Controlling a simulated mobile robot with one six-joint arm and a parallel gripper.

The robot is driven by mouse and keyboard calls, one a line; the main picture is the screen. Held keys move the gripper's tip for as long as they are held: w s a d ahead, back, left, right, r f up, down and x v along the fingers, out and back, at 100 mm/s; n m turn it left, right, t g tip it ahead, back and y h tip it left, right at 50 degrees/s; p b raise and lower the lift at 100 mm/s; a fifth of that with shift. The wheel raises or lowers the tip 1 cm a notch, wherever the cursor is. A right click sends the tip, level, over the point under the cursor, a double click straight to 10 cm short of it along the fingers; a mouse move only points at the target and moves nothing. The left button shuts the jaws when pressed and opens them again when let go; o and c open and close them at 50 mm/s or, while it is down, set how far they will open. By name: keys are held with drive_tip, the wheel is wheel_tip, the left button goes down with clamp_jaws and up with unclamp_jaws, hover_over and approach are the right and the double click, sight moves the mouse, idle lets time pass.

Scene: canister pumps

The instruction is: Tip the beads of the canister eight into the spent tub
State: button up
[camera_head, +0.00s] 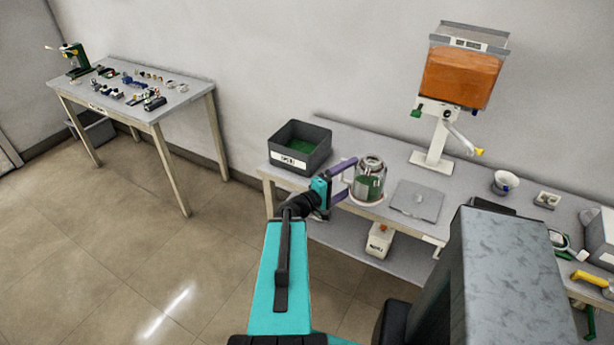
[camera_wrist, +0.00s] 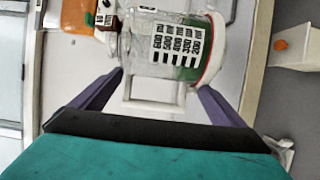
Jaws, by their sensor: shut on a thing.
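The clear canister (camera_head: 370,180) is upright in the head view, with green beads low inside, a pale base and a metallic-looking top. In the wrist view the canister (camera_wrist: 172,45) appears sideways, with a white printed label and a red ring near its base. My gripper (camera_head: 343,181) is shut on the canister at its pale handle (camera_wrist: 153,105). I cannot tell whether its base touches the bench. The dark grey tub (camera_head: 317,160) stands left of it, open-topped, with green contents and a white label too small to read.
A grey plate (camera_head: 416,200) lies right of the canister. Behind it stands a dispenser with an orange hopper (camera_head: 459,77). A white box (camera_head: 379,240) sits on the lower shelf. A second table (camera_head: 190,95) with small parts is at left.

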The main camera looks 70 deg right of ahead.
drive_tip(key=w+a+r+n+t+h+b, duration=0.15)
drive_tip(key=w+a+t, duration=0.4)
drive_tip(key=w, duration=0.95)
drive_tip(key=w+a+r+n+t+h, duration=0.1)
drive_tip(key=w+a+n+t, duration=0.15)
drive_tip(key=w+a, duration=0.95)
drive_tip(key=w+a+r+n+t+h, duration=0.1)
drive_tip(key=w+a+n+t, duration=0.3)
drive_tip(key=w, duration=1.3)
drive_tip(key=w+a+n+t+y, duration=0.1)
drive_tip(key=w+a, duration=0.3)
drive_tip(key=a, duration=0.3)
drive_tip(key=w+a+r+n+t+b, duration=0.1)
drive_tip(key=w+a+t, duration=0.1)
drive_tip(key=w+a, duration=0.35)
drive_tip(key=w+a+n+t+y, duration=0.1)
drive_tip(key=w+a, duration=0.2)
drive_tip(key=a, duration=0.6)
drive_tip(key=w+a+n+t+y, duration=0.1)
drive_tip(key=a+t, duration=0.1)
drive_tip(key=a, duration=0.9)
drive_tip(key=w+a+r+n+t+y+b, duration=0.1)
drive_tip(key=w+a+n+t, duration=0.1)
drive_tip(key=a, duration=1)
drive_tip(key=shift+a+t, duration=0.25)
drive_tip(key=shift+t, duration=0.15)
drive_tip(key=shift+r, duration=0.1)
